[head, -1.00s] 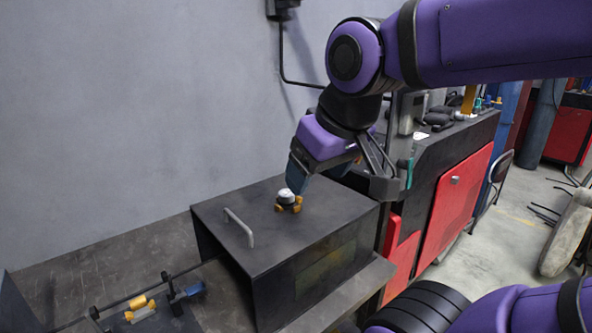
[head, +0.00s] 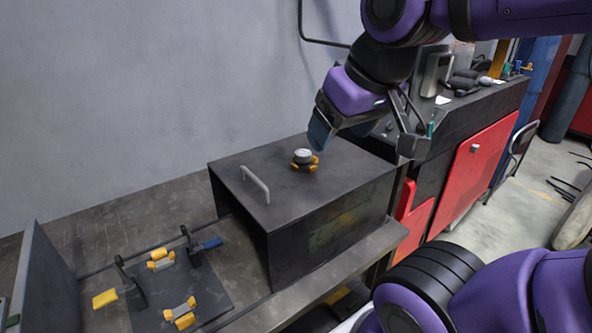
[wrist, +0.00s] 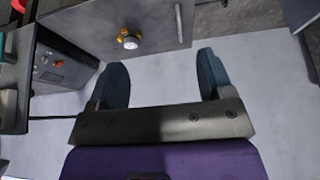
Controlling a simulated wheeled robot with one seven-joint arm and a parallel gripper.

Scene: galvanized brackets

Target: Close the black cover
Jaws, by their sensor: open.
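The black cover (head: 240,200) is a dark box-shaped hood on the bench, with a metal bar handle (head: 256,186) on the left of its top. It stands to the right of a dark plate with clamps, which is uncovered. A small yellow and white knob-like piece (head: 304,160) sits on the cover's top; it also shows in the wrist view (wrist: 129,40). The handle (wrist: 178,22) shows at the top of the wrist view. My gripper (head: 345,135) is open and empty, above the cover's back right part, apart from the handle.
The dark plate (head: 205,275) holds yellow and grey brackets and a blue-handled clamp (head: 206,244). An upright dark panel (head: 45,285) stands at the far left. A red-fronted cabinet (head: 468,185) is at the right. A grey wall is behind.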

